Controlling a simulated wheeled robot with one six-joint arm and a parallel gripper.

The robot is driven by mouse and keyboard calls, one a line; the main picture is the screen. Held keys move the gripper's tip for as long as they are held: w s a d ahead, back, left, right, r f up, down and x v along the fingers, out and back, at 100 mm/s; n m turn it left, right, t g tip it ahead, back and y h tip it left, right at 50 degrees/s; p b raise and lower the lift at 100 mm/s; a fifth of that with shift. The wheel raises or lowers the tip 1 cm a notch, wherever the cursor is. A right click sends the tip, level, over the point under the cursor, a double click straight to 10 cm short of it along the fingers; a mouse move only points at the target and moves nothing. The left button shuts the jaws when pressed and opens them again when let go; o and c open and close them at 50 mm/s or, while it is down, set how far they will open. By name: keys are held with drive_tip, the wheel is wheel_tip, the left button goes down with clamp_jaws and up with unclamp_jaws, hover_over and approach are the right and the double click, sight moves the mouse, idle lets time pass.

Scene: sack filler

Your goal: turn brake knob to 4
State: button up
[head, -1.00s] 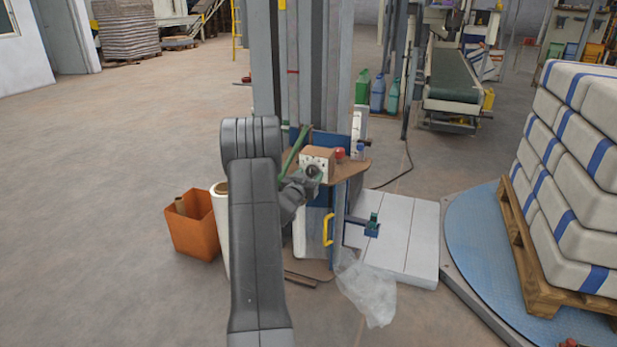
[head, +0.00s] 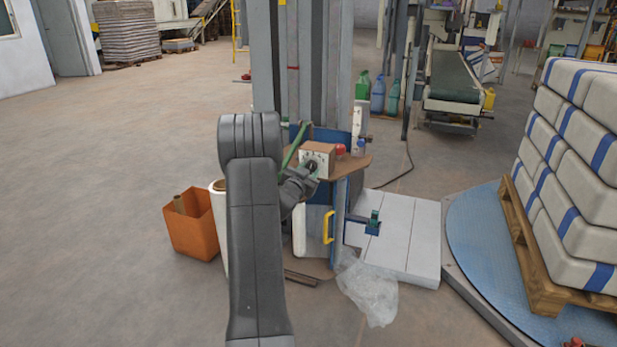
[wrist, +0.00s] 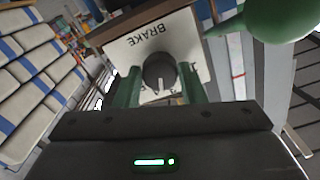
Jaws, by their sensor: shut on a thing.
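The brake knob (wrist: 159,71) is a round black knob with a pale pointer line, on a white plate (wrist: 187,38) marked BRAKE. In the wrist view its pointer is toward the bottom of the picture, on the side away from the word. My gripper (wrist: 160,88) has green fingers on both sides of the knob and is shut on it. The plate's numbers cannot be read here. In the head view the white-faced control box (head: 318,157) stands on a brown shelf, and my gripper (head: 309,171) is at its front, covering most of the knob.
A red button (head: 340,149) is just right of the box. A green lever (head: 294,146) slants close by on the left and looms large in the wrist view (wrist: 282,17). A yellow handle (head: 328,227) is below. Stacked sacks (head: 575,160) stand at right.

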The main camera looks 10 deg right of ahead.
drive_tip(key=shift+m+b, duration=0.7)
drive_tip(key=shift+m, duration=0.4)
drive_tip(key=o, duration=1)
drive_tip(key=p+v, duration=0.2)
drive_tip(key=v, duration=1.1)
drive_tip(key=shift+s+a, duration=0.3)
drive_tip(key=b+x, duration=0.2)
drive_tip(key=x, duration=1.2)
